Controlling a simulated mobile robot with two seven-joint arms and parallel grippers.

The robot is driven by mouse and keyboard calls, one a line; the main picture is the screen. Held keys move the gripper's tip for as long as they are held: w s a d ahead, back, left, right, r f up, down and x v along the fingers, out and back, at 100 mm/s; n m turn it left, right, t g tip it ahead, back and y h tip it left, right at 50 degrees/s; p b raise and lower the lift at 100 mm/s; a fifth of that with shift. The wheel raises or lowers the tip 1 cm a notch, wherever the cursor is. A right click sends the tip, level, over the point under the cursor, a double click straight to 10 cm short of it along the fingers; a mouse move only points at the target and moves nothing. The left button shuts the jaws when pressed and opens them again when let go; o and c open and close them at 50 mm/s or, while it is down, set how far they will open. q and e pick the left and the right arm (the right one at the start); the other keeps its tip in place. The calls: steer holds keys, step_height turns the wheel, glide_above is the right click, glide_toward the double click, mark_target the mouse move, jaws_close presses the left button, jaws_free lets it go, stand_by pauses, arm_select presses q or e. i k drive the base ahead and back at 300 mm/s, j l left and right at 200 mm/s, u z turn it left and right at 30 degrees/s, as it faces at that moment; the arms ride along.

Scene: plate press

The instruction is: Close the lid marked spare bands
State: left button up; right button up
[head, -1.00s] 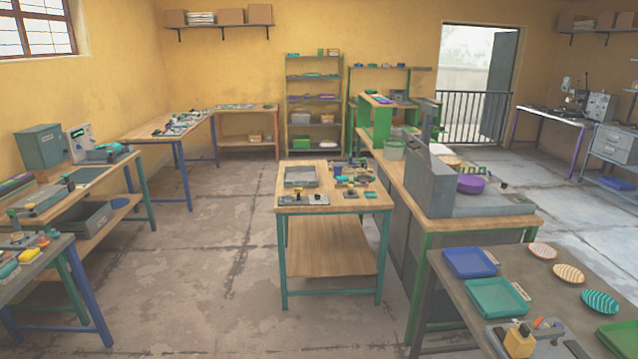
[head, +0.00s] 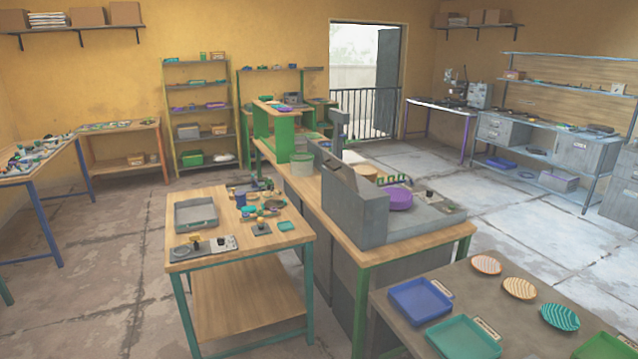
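I cannot make out a lid marked spare bands; no label is legible at this distance. Neither of my grippers is in view.
A front table (head: 388,318) holds blue (head: 421,301) and green trays (head: 463,338) and striped oval pieces. Floor is open at left and at right.

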mark_target(346, 173)
steer(key=i+j+z, duration=0.65)
steer(key=z, duration=0.2)
steer(key=i+j+z, duration=0.2)
steer(key=j+z, duration=0.25)
steer(key=i+j+z, duration=0.1)
steer(key=j, duration=0.25)
steer(key=i+j+z, duration=0.1)
steer(key=j, duration=0.25)
steer(key=i+j, duration=0.1)
steer(key=j, duration=0.25)
steer(key=i+z, duration=0.05)
